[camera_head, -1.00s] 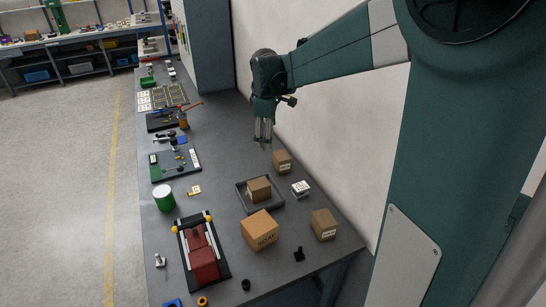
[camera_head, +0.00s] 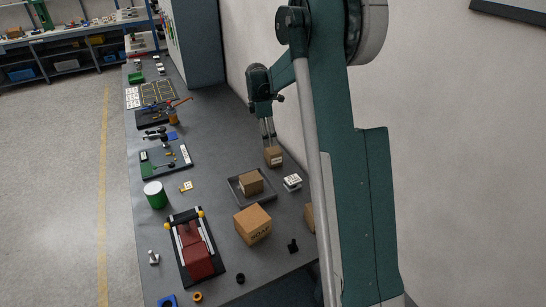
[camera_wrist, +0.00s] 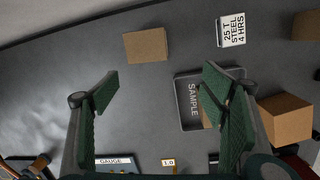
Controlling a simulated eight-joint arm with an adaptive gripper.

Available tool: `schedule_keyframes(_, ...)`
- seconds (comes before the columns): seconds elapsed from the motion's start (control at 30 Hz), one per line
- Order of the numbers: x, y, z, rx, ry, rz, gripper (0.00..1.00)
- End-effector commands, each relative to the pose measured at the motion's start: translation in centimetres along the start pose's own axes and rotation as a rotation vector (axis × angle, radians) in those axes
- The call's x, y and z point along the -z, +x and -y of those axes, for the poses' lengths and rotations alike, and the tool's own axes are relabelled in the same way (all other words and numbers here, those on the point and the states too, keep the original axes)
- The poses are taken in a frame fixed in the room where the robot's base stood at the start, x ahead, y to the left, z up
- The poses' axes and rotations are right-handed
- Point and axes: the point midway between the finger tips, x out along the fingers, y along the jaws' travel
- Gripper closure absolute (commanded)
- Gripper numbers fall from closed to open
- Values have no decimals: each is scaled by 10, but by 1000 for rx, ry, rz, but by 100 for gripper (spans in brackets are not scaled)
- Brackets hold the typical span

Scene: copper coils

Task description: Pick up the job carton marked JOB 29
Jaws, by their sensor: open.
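A small brown carton (camera_head: 274,158) with a white label stands near the wall side of the bench. It also shows in the wrist view (camera_wrist: 145,46), ahead of the fingers. Another carton (camera_head: 251,182) sits in a dark tray (camera_head: 236,192) marked SAMPLE in the wrist view (camera_wrist: 184,104). A third carton (camera_head: 308,217) is mostly hidden behind my arm. I cannot read JOB 29 on any of them. My gripper (camera_head: 268,138) points down just above the first carton. In the wrist view its fingers (camera_wrist: 162,88) are wide apart with nothing between them.
A larger carton (camera_head: 253,225), seemingly marked SOAP, stands in front of the tray. A white block (camera_head: 292,182) reading 25 T STEEL 4 HRS (camera_wrist: 231,30) is near the first carton. A red fixture (camera_head: 195,248) and green can (camera_head: 155,194) are left. Bench behind the carton is clear.

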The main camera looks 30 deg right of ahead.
Motion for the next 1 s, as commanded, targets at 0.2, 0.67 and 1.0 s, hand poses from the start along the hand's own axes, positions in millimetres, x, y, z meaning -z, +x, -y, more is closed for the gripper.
schedule_keyframes(0.2,-11,45,-22,37,-86,8,28)
schedule_keyframes(0.67,-18,82,-35,69,-163,12,28)
schedule_keyframes(1.0,-19,85,-35,69,-161,12,28)
